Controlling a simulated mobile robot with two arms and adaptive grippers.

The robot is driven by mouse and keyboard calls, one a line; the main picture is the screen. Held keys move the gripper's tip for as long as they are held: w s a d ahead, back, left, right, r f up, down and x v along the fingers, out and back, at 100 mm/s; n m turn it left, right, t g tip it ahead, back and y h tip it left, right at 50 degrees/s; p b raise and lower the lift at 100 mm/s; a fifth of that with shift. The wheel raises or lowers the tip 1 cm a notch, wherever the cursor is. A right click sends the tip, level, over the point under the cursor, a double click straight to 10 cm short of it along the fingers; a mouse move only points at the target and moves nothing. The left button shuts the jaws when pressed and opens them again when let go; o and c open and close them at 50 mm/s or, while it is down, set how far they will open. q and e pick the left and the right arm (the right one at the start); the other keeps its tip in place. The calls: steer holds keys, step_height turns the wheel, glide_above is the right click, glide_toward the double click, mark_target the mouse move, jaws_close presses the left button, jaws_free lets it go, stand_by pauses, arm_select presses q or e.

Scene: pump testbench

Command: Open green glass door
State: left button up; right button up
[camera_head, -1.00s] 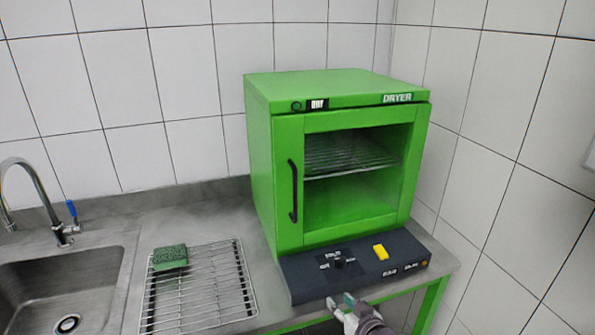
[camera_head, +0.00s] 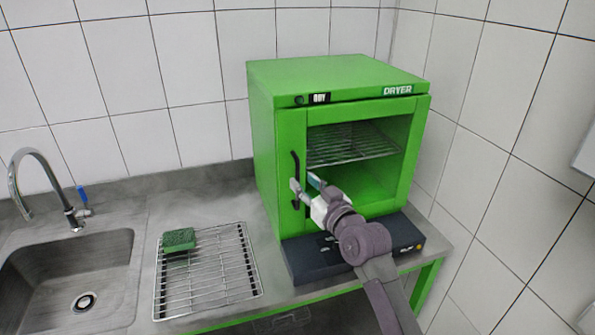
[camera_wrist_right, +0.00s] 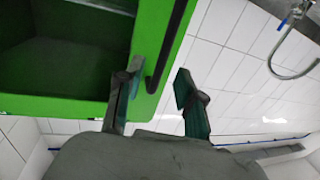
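The green dryer (camera_head: 262,150) stands on the counter. Its door has a green frame (camera_head: 417,150) around a glass pane and looks shut. The black vertical handle (camera_head: 295,163) is on the door's left side. My right gripper (camera_head: 304,184) is open at the handle's lower half, which it partly hides. In the right wrist view the handle (camera_wrist_right: 168,48) runs between the two spread fingers (camera_wrist_right: 158,80), closer to the left one. I cannot tell whether a finger touches it. My left gripper is not in view.
A wire rack (camera_head: 210,278) with a green sponge (camera_head: 179,240) lies left of the dryer. A sink (camera_head: 60,285) with a faucet (camera_head: 45,170) is farther left. A dark control panel (camera_head: 300,262) sits below the door. A tiled wall (camera_head: 500,150) is close on the right.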

mark_target(299, 177)
steer(key=shift+p+x, duration=0.3)
steer(key=shift+x, duration=1.7)
jaws_close()
